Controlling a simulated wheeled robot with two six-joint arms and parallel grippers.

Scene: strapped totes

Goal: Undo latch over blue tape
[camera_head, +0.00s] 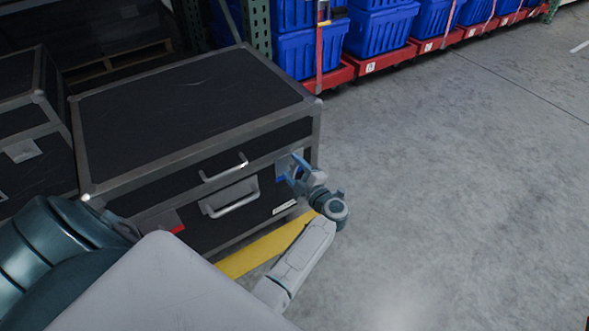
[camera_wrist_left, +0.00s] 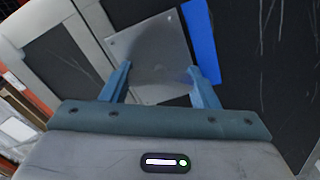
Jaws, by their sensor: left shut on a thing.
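The black case (camera_head: 190,105) has a closed-looking lid, metal edges and two latches on its front. The right-hand latch (camera_head: 285,165) is a grey metal plate above a strip of blue tape (camera_head: 281,179). My left gripper (camera_head: 296,172) is at this latch. In the left wrist view its fingers (camera_wrist_left: 160,73) stand at either side of the latch plate (camera_wrist_left: 152,52), shut on it, with the blue tape (camera_wrist_left: 201,42) beside it. The fingers hide part of the latch in the head view. My right gripper is in neither view.
The other front latch (camera_head: 158,222) has red tape (camera_head: 178,229) by it. Handles (camera_head: 232,204) sit between the latches. Another dark case (camera_head: 32,125) stands at left. Blue totes (camera_head: 382,30) stand on red bases behind. The grey floor (camera_head: 460,180) at right is clear.

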